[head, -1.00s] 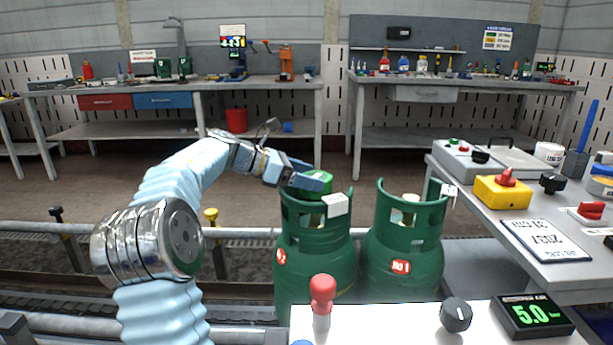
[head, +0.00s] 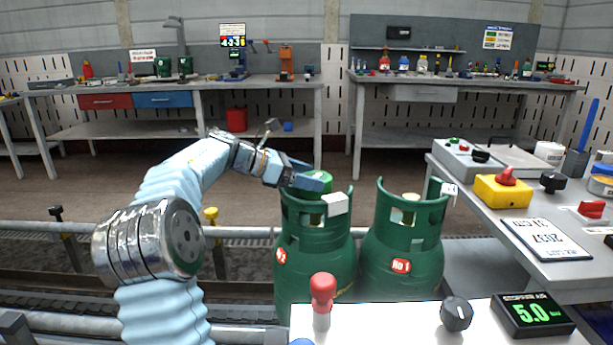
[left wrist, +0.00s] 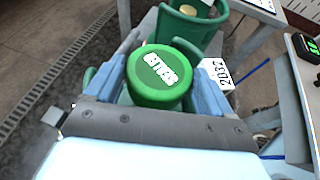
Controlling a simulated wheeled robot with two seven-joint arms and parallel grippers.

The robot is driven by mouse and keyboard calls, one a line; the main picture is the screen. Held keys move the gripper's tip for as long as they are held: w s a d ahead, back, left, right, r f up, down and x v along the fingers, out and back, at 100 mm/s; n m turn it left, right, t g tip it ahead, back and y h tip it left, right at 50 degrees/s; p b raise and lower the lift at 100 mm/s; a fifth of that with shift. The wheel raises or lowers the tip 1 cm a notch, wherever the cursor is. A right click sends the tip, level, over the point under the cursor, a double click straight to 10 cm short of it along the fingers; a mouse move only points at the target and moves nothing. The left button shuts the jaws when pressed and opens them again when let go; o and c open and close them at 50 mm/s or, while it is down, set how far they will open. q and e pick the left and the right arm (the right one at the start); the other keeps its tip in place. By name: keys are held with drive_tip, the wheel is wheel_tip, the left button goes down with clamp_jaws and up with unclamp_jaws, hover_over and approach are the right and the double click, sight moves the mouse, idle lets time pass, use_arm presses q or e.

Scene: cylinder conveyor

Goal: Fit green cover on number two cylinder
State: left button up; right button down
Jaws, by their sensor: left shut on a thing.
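The green cover (head: 318,178) is a round cap with white lettering on top, and it fills the middle of the left wrist view (left wrist: 160,78). My left gripper (head: 312,181) is shut on it, with blue fingers on both sides. The cover is at the top of the number two cylinder (head: 312,250), inside its collar. The collar and a finger hide the cover's lower edge, so I cannot tell whether it is fully seated. The number one cylinder (head: 402,255) stands to the right, with its valve top (head: 411,197) uncovered. My right gripper is not in view.
A white panel with a red-topped knob (head: 322,292), a black dial (head: 456,314) and a green display (head: 532,315) is in front. A grey table (head: 567,268) with a yellow switch box (head: 503,190) stands at the right. Conveyor rails (head: 240,232) run behind the cylinders.

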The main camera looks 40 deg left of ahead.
use_arm(q)
drive_tip(key=shift+f+b, duration=0.7)
drive_tip(key=shift+f, duration=0.2)
drive_tip(key=o, duration=0.9)
drive_tip(key=shift+c, duration=0.2)
drive_tip(key=v, duration=1.4)
